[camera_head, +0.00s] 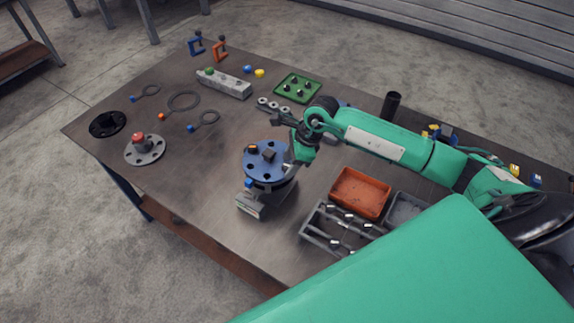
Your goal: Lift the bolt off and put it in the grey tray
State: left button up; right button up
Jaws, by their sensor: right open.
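The blue flange (257,172) sits on top of the pipe on a grey stand (249,206) near the middle of the table. A small dark block, which looks like a bolt head (268,153), stands up from the flange's top face. My right gripper (288,163) is open at the right rim of the flange, close to the bolt; I cannot tell whether it touches. The grey tray (404,209) lies right of the orange tray and is partly hidden by my green body. My left gripper is not in view.
An orange tray (360,193) and a rack with tools (340,228) lie right of the pipe. A green tray (298,88) with dark pieces is at the back. A grey disc with a red knob (143,149) is at left. The table's front left is clear.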

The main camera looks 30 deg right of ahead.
grip_shut()
jog(key=shift+r, duration=0.1)
jog(key=shift+r+b, duration=0.4)
jog(key=shift+r, duration=0.2)
notch_tip(320, 180, up, 19)
jog(key=b, duration=0.5)
jog(key=shift+f+b, duration=0.2)
jog(key=shift+b, duration=0.15)
jog(key=shift+r+p, duration=1.35)
jog(key=shift+r, duration=1.15)
